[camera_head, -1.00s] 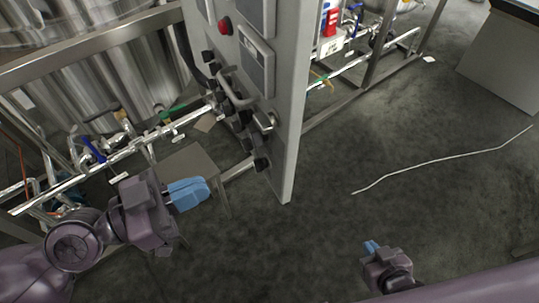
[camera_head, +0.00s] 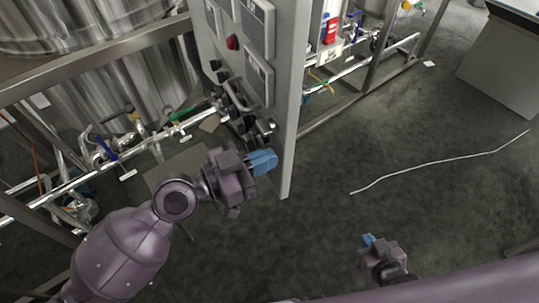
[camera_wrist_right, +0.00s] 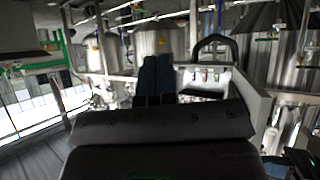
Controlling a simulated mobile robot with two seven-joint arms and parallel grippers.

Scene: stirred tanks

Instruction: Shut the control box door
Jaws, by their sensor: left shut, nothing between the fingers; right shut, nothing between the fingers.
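The control box door (camera_head: 222,55) is a grey panel with displays, a red button (camera_head: 232,42), dark knobs and a handle, seen steeply from above in the head view. It joins a plain light-grey side face (camera_head: 292,90); how far the door stands open I cannot tell. My left gripper (camera_head: 263,161) is shut and empty, its blue fingers at the door's lower part, just below the knobs. Whether they touch the door I cannot tell. My right gripper (camera_head: 368,240) is shut and empty, low over the floor to the right; its fingers also show in the right wrist view (camera_wrist_right: 157,75).
Steel tanks (camera_head: 125,90) and pipes with valves stand behind and left of the box. A pipe frame (camera_head: 350,95) runs behind it on the right. A grey cabinet (camera_head: 500,65) stands far right.

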